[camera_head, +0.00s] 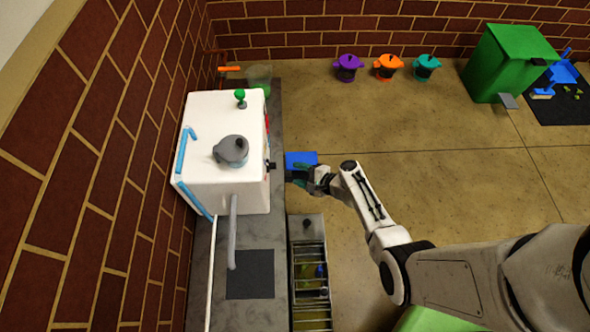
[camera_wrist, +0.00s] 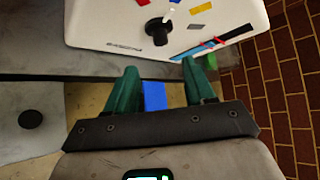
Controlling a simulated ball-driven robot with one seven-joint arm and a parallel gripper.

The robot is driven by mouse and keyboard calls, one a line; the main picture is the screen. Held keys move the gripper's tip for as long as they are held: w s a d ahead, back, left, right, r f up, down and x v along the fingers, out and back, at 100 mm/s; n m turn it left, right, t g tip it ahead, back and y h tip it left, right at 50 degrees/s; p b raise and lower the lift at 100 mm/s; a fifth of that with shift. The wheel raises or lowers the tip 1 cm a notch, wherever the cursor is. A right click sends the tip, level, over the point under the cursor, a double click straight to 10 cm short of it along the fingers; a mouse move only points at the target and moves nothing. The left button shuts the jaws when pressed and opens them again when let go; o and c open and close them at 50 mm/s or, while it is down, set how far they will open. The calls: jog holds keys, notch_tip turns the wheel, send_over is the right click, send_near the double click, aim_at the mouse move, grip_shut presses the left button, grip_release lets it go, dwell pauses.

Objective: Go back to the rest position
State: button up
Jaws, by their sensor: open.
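My gripper (camera_head: 299,172) is at the end of my outstretched arm, in front of the white machine (camera_head: 225,125) on the grey counter. In the wrist view my gripper (camera_wrist: 159,68) shows two green fingers spread apart, with nothing between the tips. The fingers point at the front of the white machine (camera_wrist: 110,28), whose black knob (camera_wrist: 158,28) is just beyond them. A blue thing (camera_head: 301,158) is beside my gripper and also shows lower down between the fingers in the wrist view (camera_wrist: 155,97).
The counter (camera_head: 209,270) runs along the brick wall at left. An open drawer-like rack (camera_head: 309,285) juts out below my gripper. Purple (camera_head: 347,65), orange (camera_head: 388,66) and teal (camera_head: 426,66) pots stand by the back wall, near a green bin (camera_head: 508,60). The middle floor is clear.

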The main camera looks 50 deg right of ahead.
dwell(0.6)
jog(key=s+a+r+n+g+y, duration=0.4)
jog(key=s+a+r+n+g, duration=0.4)
jog(key=n, duration=0.7)
jog(key=s+a+r+n+g+h, duration=0.2)
jog(key=s+r+n+g+h, duration=0.35)
jog(key=s+r, duration=0.75)
notch_tip(320, 180, up, 23)
jog(key=s+n+t+p, duration=0.1)
jog(key=t+p, duration=0.1)
jog(key=p, duration=2.1)
jog(key=shift+f+n, duration=0.15)
jog(key=shift+n, duration=0.2)
